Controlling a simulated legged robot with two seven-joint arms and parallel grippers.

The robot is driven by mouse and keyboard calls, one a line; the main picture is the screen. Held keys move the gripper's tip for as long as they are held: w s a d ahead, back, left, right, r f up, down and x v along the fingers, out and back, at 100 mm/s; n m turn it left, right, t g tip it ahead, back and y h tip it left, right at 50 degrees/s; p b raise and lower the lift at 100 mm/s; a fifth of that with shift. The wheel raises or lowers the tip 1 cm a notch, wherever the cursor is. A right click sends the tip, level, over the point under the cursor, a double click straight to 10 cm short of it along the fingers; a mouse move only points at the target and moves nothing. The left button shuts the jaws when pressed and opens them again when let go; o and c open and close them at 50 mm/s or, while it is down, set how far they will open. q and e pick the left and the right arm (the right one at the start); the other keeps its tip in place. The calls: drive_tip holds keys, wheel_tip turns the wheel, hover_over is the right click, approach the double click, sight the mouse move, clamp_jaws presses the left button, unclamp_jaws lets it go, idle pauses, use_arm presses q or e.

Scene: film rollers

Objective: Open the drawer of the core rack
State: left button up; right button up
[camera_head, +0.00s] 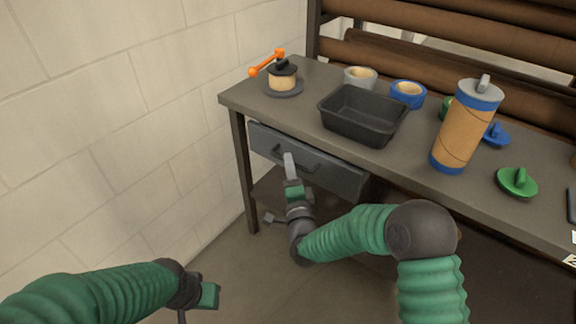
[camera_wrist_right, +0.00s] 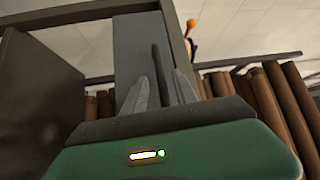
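The grey drawer (camera_head: 335,180) sits under the left part of the workbench top, with a dark bar handle (camera_head: 312,166) on its front. My right gripper (camera_head: 289,160) is in front of the drawer, at the handle. In the right wrist view, the fingers (camera_wrist_right: 160,88) are apart, with the dark handle bar (camera_wrist_right: 157,60) between them and the grey drawer front (camera_wrist_right: 133,45) beyond. Visible gaps lie beside the bar; I see no firm grip. The drawer looks shut. My left gripper (camera_head: 212,295) is low at the left, clear of the bench; its fingers are mostly hidden.
A block wall (camera_head: 120,110) is at left. Floor before the drawer is free.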

drive_tip(key=shift+w+a+r, duration=0.1)
drive_tip(key=shift+w+a, duration=0.15)
drive_tip(key=shift+w, duration=0.35)
drive_tip(key=shift+w+a+r, duration=0.1)
drive_tip(key=shift+w+a, duration=0.1)
drive_tip(key=shift+w, duration=0.35)
drive_tip(key=shift+d, duration=0.1)
clamp_jaws()
drive_tip(key=shift+s+f, duration=0.1)
drive_tip(key=shift+f, duration=0.1)
